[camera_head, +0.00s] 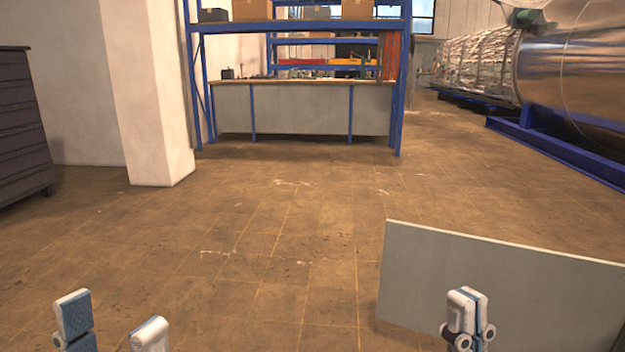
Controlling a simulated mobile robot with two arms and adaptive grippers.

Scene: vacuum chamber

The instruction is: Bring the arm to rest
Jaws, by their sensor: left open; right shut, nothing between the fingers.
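My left gripper (112,325) shows at the bottom left of the head view. Its two fingers stand apart with only floor visible between them, so it is open and empty. My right gripper (467,300) shows at the bottom right, in front of a grey panel. Its fingers are together and nothing is held between them. Both grippers point upward in the picture. The arm links behind them are below the picture edge and hidden.
The grey flat panel (500,285) stands behind my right gripper. A blue-framed workbench shelf (300,108) stands ahead, a white pillar (155,95) and dark drawer cabinet (20,130) left. A large metal cylinder (580,70) lies right. The tiled floor (260,230) between is clear.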

